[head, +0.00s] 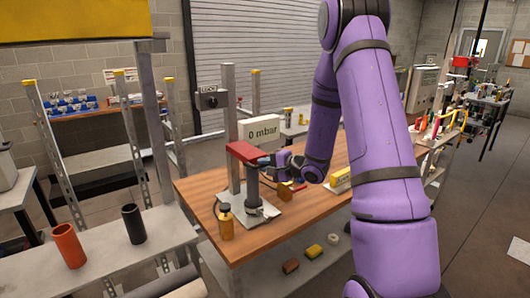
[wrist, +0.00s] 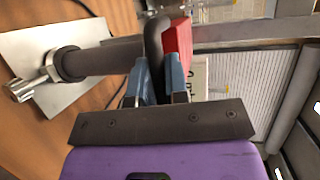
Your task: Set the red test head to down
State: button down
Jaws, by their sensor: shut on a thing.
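The red test head (head: 246,152) is a red block on a grey upright post (head: 230,120) above the wooden bench. It sits roughly level, over a dark upright cylinder (head: 252,190) on a grey base plate (head: 262,215). My gripper (head: 274,161) is at the head's right end. In the wrist view my gripper (wrist: 157,82) has its blue fingers closed around a dark bar-like handle (wrist: 154,38) beside the red head (wrist: 178,42). The cylinder (wrist: 105,58) also shows there. Whether the head touches the cylinder's top I cannot tell.
A display (head: 262,131) reading 0 mbar stands behind the head. A switch box (head: 211,98) is on the post. A yellow block (head: 340,180) lies to the right. My arm covers much of the right side.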

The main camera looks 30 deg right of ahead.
jog(key=shift+f, duration=0.6)
jog(key=c, duration=1.1)
grip_release()
jog(key=shift+c, duration=0.2)
jog(key=v, duration=1.1)
jog(key=shift+w, duration=0.1)
